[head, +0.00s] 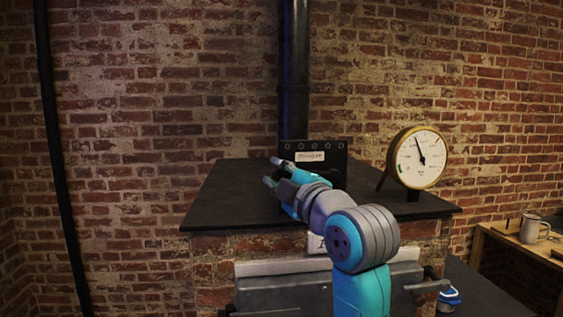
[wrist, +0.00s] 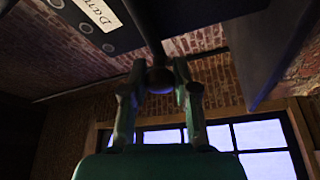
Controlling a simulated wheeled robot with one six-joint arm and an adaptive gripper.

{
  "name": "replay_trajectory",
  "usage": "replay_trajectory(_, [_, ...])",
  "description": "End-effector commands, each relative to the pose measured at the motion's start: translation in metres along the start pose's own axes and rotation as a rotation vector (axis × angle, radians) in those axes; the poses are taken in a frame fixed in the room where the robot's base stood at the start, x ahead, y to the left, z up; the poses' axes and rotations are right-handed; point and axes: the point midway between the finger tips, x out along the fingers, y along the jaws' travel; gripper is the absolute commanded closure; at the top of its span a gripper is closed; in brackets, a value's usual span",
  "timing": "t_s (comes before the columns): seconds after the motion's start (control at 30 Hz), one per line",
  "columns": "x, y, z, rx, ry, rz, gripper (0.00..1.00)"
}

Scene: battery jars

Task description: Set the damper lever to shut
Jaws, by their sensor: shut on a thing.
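The damper plate (head: 325,170) is black, with a row of small holes along its top and a white label (head: 310,156). It stands at the back of the dark stove top, in front of the flue pipe. In the wrist view the label (wrist: 98,12) reads "Dam…", cut off by the frame edge. The damper lever (wrist: 145,28) is a dark rod ending in a round dark knob (wrist: 160,80). My gripper (head: 271,172) is at the left of the plate, its fingers shut on the knob. The lever is hard to make out in the head view.
The dark stove top (head: 235,195) is clear to the left. A brass-rimmed gauge (head: 420,158) stands at its right. The black flue pipe (head: 294,70) rises behind the plate. A mug (head: 530,229) stands on a wooden bench at far right.

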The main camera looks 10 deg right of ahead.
Motion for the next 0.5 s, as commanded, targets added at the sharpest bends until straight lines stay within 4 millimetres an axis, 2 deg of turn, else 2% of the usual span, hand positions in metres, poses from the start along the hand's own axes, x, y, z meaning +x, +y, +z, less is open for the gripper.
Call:
replay_trajectory(0.2, [-0.001, -0.011, 0.003, -0.081, -0.001, -0.035, 1.0])
replay_trajectory(0.5, [-0.002, -0.016, 0.005, -0.118, -0.001, -0.051, 1.0])
